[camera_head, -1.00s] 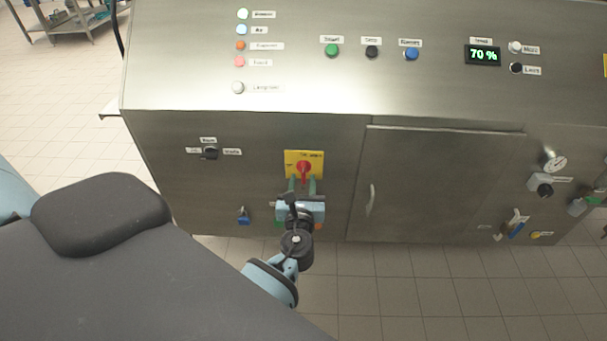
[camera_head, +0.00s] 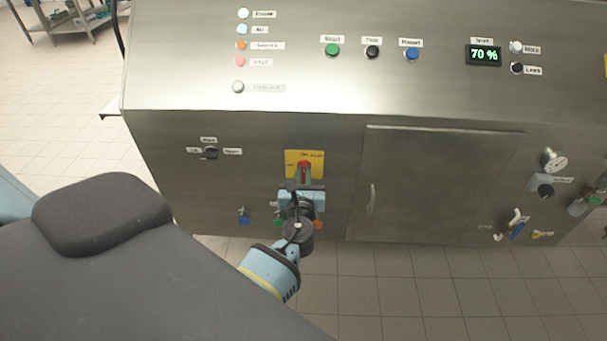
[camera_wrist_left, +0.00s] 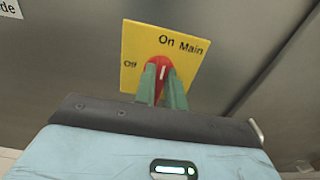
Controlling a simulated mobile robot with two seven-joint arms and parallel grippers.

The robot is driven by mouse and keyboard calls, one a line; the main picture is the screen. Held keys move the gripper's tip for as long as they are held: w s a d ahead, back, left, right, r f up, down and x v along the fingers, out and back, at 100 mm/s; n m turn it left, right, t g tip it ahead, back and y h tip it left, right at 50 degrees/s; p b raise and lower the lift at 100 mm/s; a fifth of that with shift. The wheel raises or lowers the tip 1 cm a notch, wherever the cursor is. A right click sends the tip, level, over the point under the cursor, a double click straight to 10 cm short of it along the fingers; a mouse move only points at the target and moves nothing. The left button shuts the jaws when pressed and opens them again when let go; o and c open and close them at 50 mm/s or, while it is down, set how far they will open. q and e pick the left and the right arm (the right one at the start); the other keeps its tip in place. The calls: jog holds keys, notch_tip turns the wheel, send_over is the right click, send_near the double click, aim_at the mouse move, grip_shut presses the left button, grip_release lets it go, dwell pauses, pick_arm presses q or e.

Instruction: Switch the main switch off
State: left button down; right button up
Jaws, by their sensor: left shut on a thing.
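The main switch is a red rotary knob (camera_wrist_left: 160,64) on a yellow plate (camera_wrist_left: 186,48) on the front of the steel cabinet. The plate reads "Off" at the left, "On" at the top and "Main" to the right. The knob's white mark points up, near "On", with a slight tilt. My left gripper (camera_wrist_left: 163,78) has its two green fingers on either side of the knob and is shut on it. In the head view the yellow plate (camera_head: 305,156) shows above my left gripper (camera_head: 303,176), which hides most of the knob. My right gripper is out of view.
A black selector (camera_head: 210,153) sits left of the plate. A cabinet door with a handle (camera_head: 372,198) is to the right. Blue, green and orange fittings lie low around my left wrist. The sloping panel above has several lamps, buttons and a "70 %" display (camera_head: 483,55).

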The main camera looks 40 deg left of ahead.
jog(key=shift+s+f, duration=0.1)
pick_arm(q)
jog(key=n, duration=0.1)
jog(key=n+b, duration=0.1)
jog(key=n, duration=0.1)
jog(key=shift+s+a+f+n+b, duration=0.1)
jog(key=shift+f+n+b, duration=0.1)
jog(key=shift+n+b, duration=0.1)
jog(key=n+b, duration=0.6)
jog(key=n, duration=0.8)
jog(key=shift+a+f, duration=0.1)
jog(key=shift+a, duration=0.05)
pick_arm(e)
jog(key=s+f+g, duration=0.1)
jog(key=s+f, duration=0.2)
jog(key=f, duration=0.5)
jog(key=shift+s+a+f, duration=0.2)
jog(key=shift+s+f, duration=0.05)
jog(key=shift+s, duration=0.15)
pick_arm(q)
jog(key=shift+n, duration=0.3)
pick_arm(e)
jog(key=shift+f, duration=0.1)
pick_arm(q)
jog(key=c, duration=1.5)
grip_release()
jog(key=shift+o, duration=0.2)
jog(key=shift+s, duration=0.1)
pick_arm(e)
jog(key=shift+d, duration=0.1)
